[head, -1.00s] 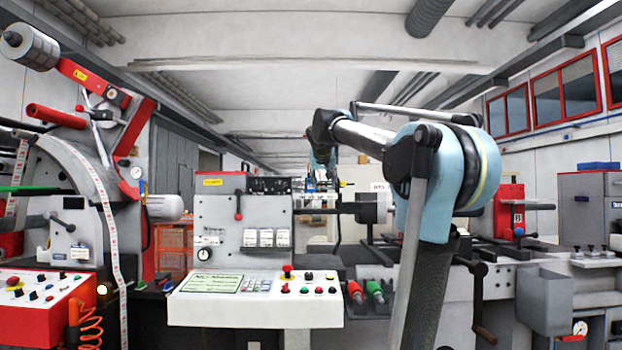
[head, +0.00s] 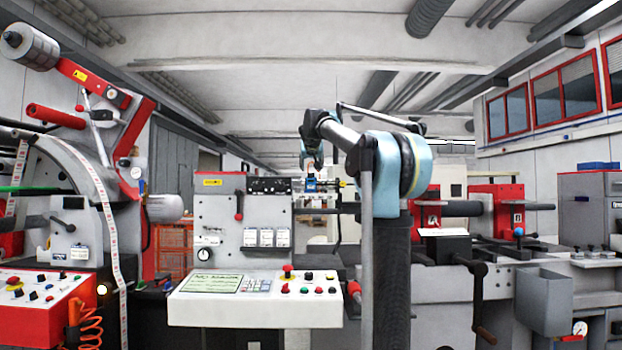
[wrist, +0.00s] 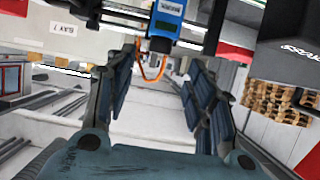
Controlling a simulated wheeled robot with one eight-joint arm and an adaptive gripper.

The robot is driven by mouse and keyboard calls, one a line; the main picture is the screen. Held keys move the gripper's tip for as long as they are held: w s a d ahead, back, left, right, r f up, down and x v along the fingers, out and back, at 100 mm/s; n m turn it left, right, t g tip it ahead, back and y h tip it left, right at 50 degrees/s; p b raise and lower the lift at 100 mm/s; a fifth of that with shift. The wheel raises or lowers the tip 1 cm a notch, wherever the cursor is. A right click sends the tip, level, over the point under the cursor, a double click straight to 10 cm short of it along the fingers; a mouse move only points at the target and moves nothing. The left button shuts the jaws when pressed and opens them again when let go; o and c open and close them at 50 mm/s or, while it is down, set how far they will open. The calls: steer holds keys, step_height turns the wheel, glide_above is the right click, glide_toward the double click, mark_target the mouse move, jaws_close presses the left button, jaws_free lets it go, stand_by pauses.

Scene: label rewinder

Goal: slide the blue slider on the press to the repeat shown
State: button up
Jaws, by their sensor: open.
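The blue slider (head: 311,185) sits on a rail at the upper right of the press's grey control cabinet in the head view. In the wrist view a blue block with a small dark display (wrist: 170,10), apparently the slider, is at the top edge on a dark bar, with an orange cable below it. My gripper (wrist: 162,62) is open and empty, its two fingers spread below the block in the picture. In the head view my gripper (head: 312,162) is small, close above the slider; contact cannot be told. The green press screen (head: 212,283) has text too small to read.
A sloped console (head: 255,312) with coloured buttons stands in front of the cabinet. Red-framed rollers (head: 480,209) and a crank (head: 480,300) are at right. A label rewinder (head: 85,200) stands at left.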

steer(key=x, duration=0.9)
steer(key=shift+w, duration=0.1)
jaws_close()
steer(key=shift+d, duration=0.1)
